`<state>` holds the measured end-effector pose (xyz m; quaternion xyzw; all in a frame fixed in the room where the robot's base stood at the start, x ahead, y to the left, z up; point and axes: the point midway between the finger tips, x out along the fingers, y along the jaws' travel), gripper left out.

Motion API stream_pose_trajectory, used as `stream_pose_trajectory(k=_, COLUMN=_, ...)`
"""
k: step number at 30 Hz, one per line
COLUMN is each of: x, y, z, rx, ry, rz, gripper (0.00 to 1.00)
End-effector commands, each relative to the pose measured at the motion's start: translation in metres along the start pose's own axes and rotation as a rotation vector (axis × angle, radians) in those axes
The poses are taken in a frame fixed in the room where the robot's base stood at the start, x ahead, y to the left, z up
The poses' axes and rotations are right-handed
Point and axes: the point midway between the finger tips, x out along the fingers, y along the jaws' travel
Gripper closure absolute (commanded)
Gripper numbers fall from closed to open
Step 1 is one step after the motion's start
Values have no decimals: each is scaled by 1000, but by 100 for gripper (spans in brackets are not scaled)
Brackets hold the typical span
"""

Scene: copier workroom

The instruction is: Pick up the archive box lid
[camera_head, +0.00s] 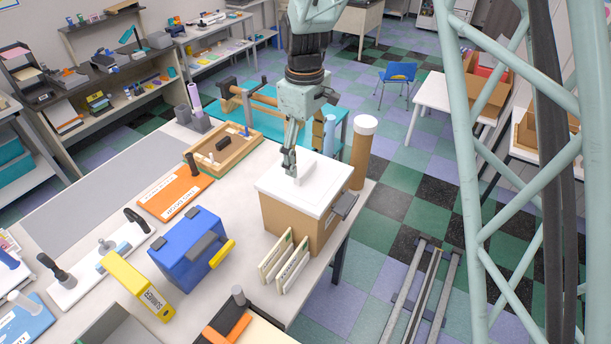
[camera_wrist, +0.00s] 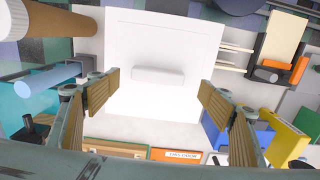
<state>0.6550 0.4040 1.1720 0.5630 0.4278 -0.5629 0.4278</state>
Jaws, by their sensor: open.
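The archive box lid (camera_head: 288,184) is white and flat, with a raised white block handle (camera_wrist: 158,74) at its middle. It sits on top of the brown archive box (camera_head: 285,216) at the table's right corner. My gripper (camera_head: 291,170) points down over the lid, close to the handle. In the wrist view my gripper (camera_wrist: 158,102) is open, its two fingers wide apart on either side of the handle's line and nothing between them.
A brown tube with a white cap (camera_head: 361,152) stands close behind the box. Upright cards (camera_head: 284,257) stand at its front. A blue case (camera_head: 188,248), an orange binder (camera_head: 175,191) and a wooden tray (camera_head: 226,154) lie to its left. Open floor (camera_head: 400,200) lies to the right.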

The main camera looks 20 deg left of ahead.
Motion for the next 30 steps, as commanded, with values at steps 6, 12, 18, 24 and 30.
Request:
stream_pose_trajectory(k=6, x=4, y=0, z=0, rx=0, ry=-1, rz=0, gripper=27)
stream_pose_trajectory(k=12, x=19, y=2, z=0, rx=0, ry=-2, rz=-1, gripper=27)
stream_pose_trajectory(k=18, x=38, y=4, z=0, rx=0, ry=-1, rz=-1, gripper=27)
stream_pose_trajectory(k=24, x=50, y=4, z=0, rx=0, ry=-1, rz=-1, gripper=27)
stream_pose_trajectory(k=30, x=52, y=4, z=0, rx=0, ry=0, rz=0, gripper=27)
